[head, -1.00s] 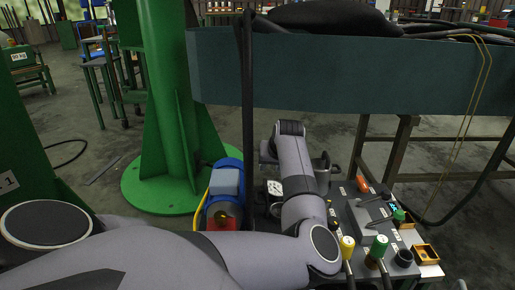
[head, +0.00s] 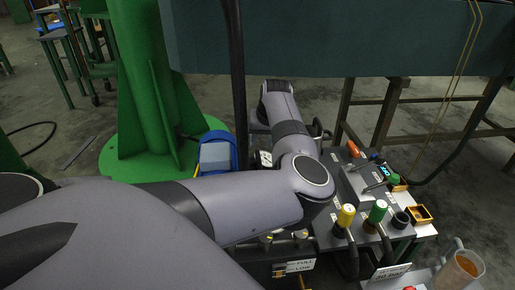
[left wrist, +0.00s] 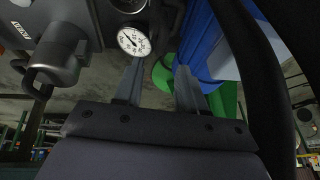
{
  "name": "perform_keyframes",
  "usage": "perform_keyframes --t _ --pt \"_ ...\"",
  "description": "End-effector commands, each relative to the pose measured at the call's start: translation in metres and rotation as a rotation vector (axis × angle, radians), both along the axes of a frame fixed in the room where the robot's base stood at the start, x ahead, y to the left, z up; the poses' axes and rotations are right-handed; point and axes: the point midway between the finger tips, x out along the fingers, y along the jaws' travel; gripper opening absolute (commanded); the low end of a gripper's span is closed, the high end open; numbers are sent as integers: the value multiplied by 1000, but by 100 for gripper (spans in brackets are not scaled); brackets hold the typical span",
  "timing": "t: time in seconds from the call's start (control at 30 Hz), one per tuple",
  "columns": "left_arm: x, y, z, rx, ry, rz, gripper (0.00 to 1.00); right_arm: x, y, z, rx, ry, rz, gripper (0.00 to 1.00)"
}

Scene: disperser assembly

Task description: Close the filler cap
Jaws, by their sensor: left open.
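My left gripper (left wrist: 159,78) shows in the left wrist view with its two fingers apart and nothing between them. In the head view its fingers are hidden behind my own arm, over the rear left of the disperser panel (head: 345,186). A grey metal cylinder with a curved handle (left wrist: 58,55) is left of the fingers in the left wrist view. I cannot tell for sure which part is the filler cap, or whether it is open. A dark round cup (head: 401,221) stands at the panel's right. My right gripper is not in view.
A white gauge (left wrist: 133,41) is just beyond the left finger. Yellow (head: 346,215) and green (head: 378,211) topped levers rise from the panel. A jug of amber liquid (head: 462,268) is at lower right.

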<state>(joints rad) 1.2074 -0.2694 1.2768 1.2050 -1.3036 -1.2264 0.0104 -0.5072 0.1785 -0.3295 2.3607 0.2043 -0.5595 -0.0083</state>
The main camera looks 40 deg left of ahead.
Motion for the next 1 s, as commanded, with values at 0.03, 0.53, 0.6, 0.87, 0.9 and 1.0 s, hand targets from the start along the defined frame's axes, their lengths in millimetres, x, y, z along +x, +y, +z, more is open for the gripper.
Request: perform_keyframes --t 0.03,0.53,0.6,0.87,0.9,1.0 --pt "1 3 -13 -2 1 0 40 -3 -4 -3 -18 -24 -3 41" --pt "8 19 -46 1 -2 1 40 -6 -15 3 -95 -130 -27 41" --pt "8 19 -46 1 -1 0 40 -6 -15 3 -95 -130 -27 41" --pt "8 19 -46 1 -1 0 0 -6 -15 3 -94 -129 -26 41" --pt "8 19 -46 1 -1 0 0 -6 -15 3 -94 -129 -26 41" --pt "8 19 -46 1 -1 0 0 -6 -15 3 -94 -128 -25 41"
